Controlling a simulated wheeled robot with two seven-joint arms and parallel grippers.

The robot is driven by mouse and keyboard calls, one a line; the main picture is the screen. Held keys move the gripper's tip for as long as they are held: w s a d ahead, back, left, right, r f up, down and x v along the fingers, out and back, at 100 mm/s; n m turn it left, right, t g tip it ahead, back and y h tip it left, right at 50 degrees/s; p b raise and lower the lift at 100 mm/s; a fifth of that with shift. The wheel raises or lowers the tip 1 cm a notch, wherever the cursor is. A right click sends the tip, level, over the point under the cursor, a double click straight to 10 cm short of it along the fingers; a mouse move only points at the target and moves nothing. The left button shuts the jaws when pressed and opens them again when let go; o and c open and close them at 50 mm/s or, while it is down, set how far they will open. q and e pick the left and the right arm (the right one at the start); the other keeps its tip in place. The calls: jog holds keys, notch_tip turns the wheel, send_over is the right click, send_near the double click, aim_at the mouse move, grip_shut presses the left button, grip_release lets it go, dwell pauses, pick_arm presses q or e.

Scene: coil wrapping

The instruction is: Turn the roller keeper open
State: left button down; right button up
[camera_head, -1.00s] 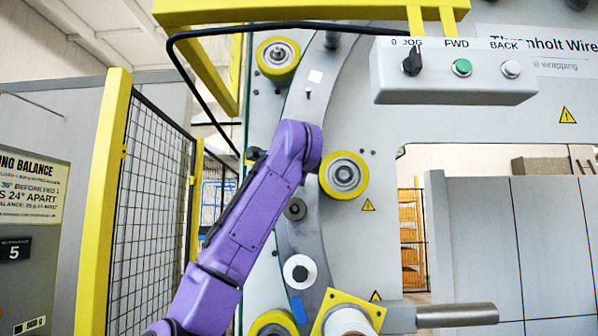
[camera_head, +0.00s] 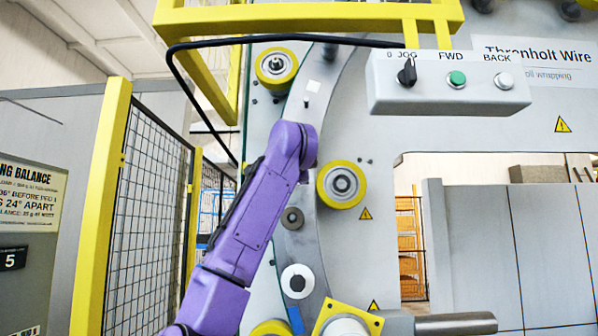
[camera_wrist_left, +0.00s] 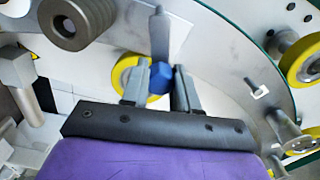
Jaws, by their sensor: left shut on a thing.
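A blue knob (camera_wrist_left: 160,77) shows in the left wrist view, just below a grey plate with a pin (camera_wrist_left: 168,38); it appears to belong to the roller keeper. My left gripper (camera_wrist_left: 161,88) has a finger on each side of the knob and is shut on it. In the head view my purple left arm reaches up across the machine's curved grey ring (camera_head: 312,235); its end hides the gripper and the knob. A yellow-rimmed roller (camera_head: 342,184) is just right of the arm's end. My right gripper is not in view.
A control box (camera_head: 448,95) with a black switch and two buttons hangs at upper right. A yellow-framed mesh fence (camera_head: 150,200) stands at left. Another yellow roller (camera_head: 276,66) is above the arm. A yellow square plate (camera_head: 345,318) and a grey bar (camera_head: 455,324) are low down.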

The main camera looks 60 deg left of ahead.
pick_arm(q)
jog(key=shift+r, duration=0.1)
jog(key=c, duration=1.1)
grip_release()
jog(key=shift+o, duration=1.3)
jog(key=shift+a, duration=0.1)
jog(key=b+v, duration=0.4)
jog(key=v, duration=0.6)
jog(key=shift+s+d+b, duration=0.15)
jog(key=shift+d+b, duration=0.05)
jog(key=shift+b, duration=0.15)
jog(key=shift+a, duration=0.15)
